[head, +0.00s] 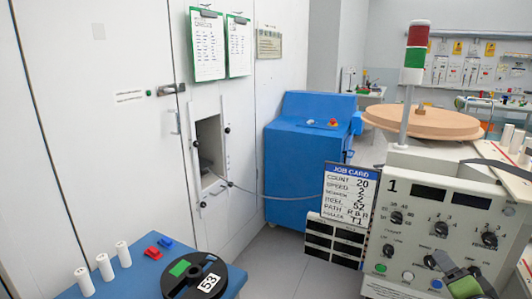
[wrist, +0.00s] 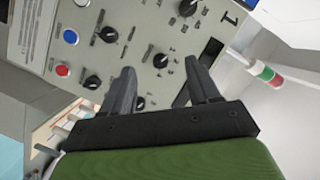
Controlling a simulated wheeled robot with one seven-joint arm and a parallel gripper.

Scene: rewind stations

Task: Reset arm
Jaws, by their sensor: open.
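My gripper (wrist: 160,82) is open and empty in the wrist view, its two dark fingers spread in front of a grey control panel (wrist: 150,40) with knobs and buttons. In the head view my gripper (head: 452,268) shows at the lower right, in front of the panel marked 1 (head: 425,230). It covers part of the panel's lower right. I cannot tell whether the fingers touch the panel. The panel carries several black knobs, dark displays, a green button (head: 380,267) and a blue button (head: 436,284).
A job card (head: 347,195) hangs left of the panel. A blue machine (head: 290,170) stands behind. A blue table (head: 130,285) at lower left holds a black reel marked 53 (head: 190,281) and white rollers (head: 104,267). A red-green-white lamp (head: 415,55) rises above the panel.

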